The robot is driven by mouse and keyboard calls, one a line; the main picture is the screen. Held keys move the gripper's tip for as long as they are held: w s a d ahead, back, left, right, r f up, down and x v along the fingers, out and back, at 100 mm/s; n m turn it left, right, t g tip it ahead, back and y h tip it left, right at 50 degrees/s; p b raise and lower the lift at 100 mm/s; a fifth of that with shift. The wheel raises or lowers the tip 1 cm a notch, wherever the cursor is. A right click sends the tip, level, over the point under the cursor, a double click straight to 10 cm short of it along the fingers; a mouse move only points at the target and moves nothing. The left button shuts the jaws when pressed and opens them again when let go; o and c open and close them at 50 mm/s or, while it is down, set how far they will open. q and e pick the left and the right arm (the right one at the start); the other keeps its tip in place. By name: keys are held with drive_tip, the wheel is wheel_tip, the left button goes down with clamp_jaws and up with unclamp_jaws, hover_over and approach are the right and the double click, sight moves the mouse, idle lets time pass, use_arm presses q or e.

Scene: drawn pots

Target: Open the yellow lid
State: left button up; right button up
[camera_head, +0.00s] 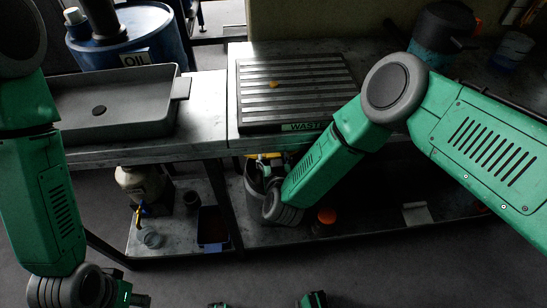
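A small yellow edge (264,155), which may be the yellow lid, shows just under the table's front edge, at the top of a grey bin (251,181). My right arm reaches down from the right, and its wrist is in front of that bin. My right gripper (269,166) seems to be by the yellow edge, mostly hidden by the wrist and the table; its fingers are unclear. My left gripper (138,300) is at the bottom left, far from the bin and partly cut off by the picture's edge.
A grey tray (150,130) and a ribbed grate marked WASTE (290,75) lie on the metal table. A blue oil drum (155,30) stands behind.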

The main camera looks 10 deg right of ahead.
drive_tip(key=shift+s, duration=0.15)
drive_tip(key=shift+s, duration=0.3)
drive_tip(key=v, duration=1.1)
drive_tip(key=shift+r, duration=0.1)
